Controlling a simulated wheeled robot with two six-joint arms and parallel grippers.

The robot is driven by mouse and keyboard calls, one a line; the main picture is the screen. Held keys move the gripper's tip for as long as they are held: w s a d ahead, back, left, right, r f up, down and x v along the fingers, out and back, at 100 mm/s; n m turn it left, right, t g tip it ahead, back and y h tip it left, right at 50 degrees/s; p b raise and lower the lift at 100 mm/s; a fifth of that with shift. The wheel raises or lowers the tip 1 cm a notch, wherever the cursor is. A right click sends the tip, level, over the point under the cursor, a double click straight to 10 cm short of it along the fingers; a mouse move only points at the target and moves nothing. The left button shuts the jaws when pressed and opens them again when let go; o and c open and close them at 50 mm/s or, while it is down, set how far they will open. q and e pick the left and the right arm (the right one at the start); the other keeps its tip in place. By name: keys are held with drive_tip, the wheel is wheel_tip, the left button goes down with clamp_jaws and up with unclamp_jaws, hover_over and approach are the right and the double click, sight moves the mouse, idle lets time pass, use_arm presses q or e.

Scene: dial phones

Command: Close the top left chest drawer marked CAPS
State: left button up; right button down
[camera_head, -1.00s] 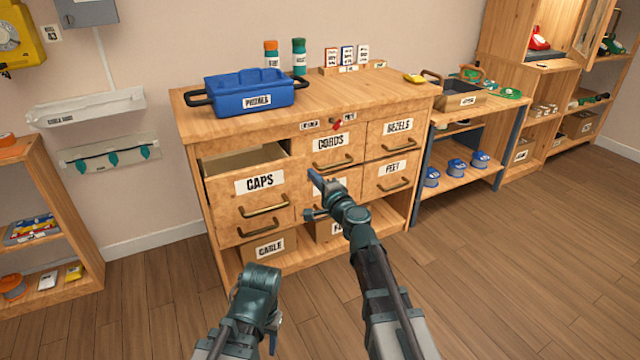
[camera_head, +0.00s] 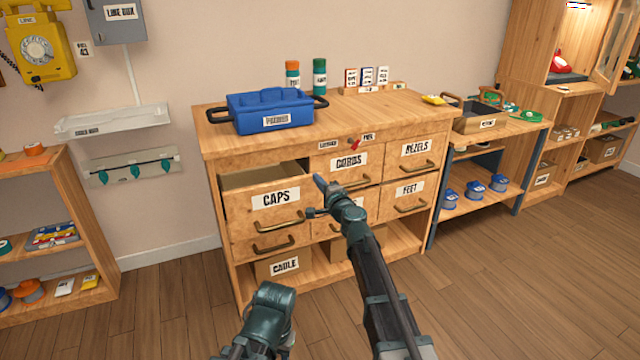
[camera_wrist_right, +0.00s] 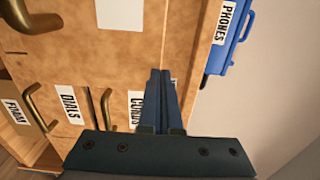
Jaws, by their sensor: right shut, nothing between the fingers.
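The CAPS drawer (camera_head: 235,205) is at the top left of the wooden chest. It is pulled out, with its open top showing behind the front. Its front has a white CAPS label and a brass handle (camera_head: 280,223). My right gripper (camera_head: 319,183) is shut and empty, just right of the CAPS front, before the middle drawers. In the right wrist view its blue fingers (camera_wrist_right: 161,92) are together, and a drawer front with a partly cut-off white label (camera_wrist_right: 120,12) lies beyond them. My left gripper (camera_head: 270,312) is low, before the chest; its fingers cannot be made out.
A blue PHONES bin (camera_head: 270,110) stands on the chest top. The CORDS (camera_head: 349,162), BEZELS (camera_head: 416,148) and FEET (camera_head: 409,188) drawers look closed. A CABLE box (camera_head: 284,265) sits on the lower shelf. Shelves stand left and right; the floor (camera_head: 520,290) at right is clear.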

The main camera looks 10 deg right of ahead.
drive_tip(key=x, duration=0.8)
